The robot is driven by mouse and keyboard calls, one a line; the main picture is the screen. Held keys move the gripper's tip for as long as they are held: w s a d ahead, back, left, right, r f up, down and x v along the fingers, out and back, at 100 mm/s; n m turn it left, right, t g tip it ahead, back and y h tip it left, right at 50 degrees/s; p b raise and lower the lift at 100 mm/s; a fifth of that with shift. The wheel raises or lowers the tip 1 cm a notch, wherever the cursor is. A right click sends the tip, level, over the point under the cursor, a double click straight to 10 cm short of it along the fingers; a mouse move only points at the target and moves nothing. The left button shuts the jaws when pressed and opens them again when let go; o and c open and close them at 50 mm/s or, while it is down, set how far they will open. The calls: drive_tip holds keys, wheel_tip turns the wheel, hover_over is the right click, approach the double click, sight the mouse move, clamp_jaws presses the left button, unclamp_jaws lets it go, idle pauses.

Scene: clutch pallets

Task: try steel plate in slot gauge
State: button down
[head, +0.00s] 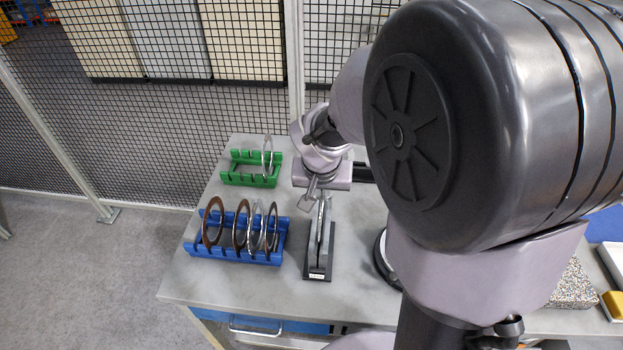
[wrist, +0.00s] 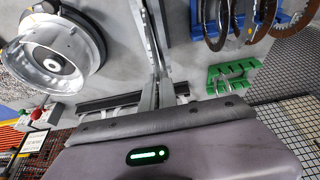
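In the wrist view the fingers (wrist: 157,92) lie close together along the thin plate edge (wrist: 151,48). The fingertip contact is partly hidden.
A blue rack (head: 235,253) left of the gauge holds several brown and steel rings. A green rack (head: 248,181) behind it holds one steel ring. A round metal drum (wrist: 58,58) stands on the other side. My arm hides much of the right table.

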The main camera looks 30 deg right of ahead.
drive_tip(key=shift+r, duration=0.35)
drive_tip(key=c, duration=1.6)
unclamp_jaws()
wheel_tip(320, 180, up, 8)
drive_tip(key=p, duration=0.6)
drive_tip(key=shift+r, duration=0.1)
